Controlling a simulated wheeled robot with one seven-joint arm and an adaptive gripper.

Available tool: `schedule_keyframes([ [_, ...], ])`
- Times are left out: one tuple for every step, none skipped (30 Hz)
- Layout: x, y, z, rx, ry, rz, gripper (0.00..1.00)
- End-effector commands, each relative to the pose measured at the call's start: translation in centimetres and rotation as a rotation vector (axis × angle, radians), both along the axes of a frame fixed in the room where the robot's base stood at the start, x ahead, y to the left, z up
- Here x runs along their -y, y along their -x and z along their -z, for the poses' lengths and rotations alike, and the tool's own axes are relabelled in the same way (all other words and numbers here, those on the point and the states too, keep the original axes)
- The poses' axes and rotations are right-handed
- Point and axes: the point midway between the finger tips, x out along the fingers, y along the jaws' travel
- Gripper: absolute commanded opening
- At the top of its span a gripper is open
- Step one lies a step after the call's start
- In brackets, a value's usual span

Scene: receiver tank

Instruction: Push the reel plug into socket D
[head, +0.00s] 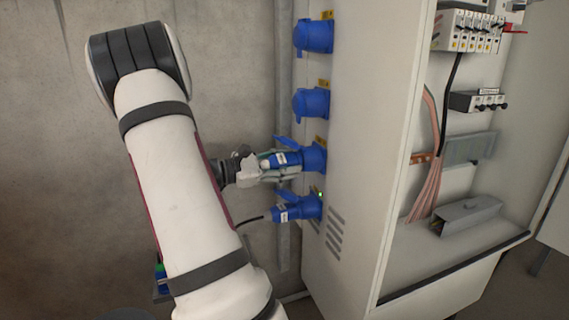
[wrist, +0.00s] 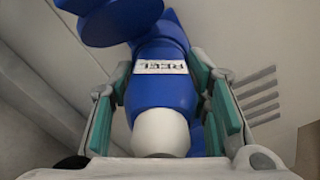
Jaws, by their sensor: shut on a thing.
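The reel plug (head: 287,159) is blue with a white label. In the wrist view the plug (wrist: 158,85) shows the label REEL, upside down, and a white rear end. My gripper (head: 272,168) is shut on it, with teal finger pads on both sides in the wrist view (wrist: 165,95). The plug points at a blue socket (head: 315,156) on the cabinet side, third down of those in view, its lid raised. The plug's front meets or enters this socket; how deep is hidden. The yellow tags are too small to read, so I cannot tell which is socket D.
Just below, another blue plug (head: 288,213) with a black cable sits at the lowest socket (head: 312,205), beside a small green light. Two upper sockets (head: 314,36) (head: 311,103) have closed lids. The cabinet (head: 365,120) stands open at right. A concrete wall and vertical pipe are behind.

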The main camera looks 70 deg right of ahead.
Motion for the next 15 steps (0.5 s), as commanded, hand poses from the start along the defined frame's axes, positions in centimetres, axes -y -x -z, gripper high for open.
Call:
schedule_keyframes([
  [0.17,0.26,-0.05,-0.001,0.001,0.002,0.1],
  [0.21,0.32,-0.06,-0.001,0.001,0.002,0.1],
  [0.22,0.31,-0.05,-0.001,0.001,0.002,0.5],
  [0.22,0.33,-0.06,-0.001,0.001,0.002,0.57],
  [0.22,0.31,-0.05,-0.001,0.001,0.002,0.64],
  [0.21,0.31,-0.05,-0.001,0.001,0.002,0.67],
  [0.2,0.29,-0.04,-0.001,0.001,0.002,0.67],
  [0.19,0.28,-0.04,-0.001,0.001,0.002,0.67],
  [0.19,0.27,-0.04,-0.001,0.001,0.002,0.67],
  [0.19,0.27,-0.04,-0.001,0.001,0.002,0.67],
  [0.18,0.26,-0.04,-0.001,0.001,0.002,0.67],
  [0.18,0.26,-0.04,-0.001,0.001,0.002,0.67],
  [0.17,0.25,-0.01,0.0,0.0,0.001,0.67],
  [0.15,0.23,-0.01,0.0,0.0,0.001,0.67],
  [0.11,0.16,0.0,0.0,0.0,0.001,0.67],
])
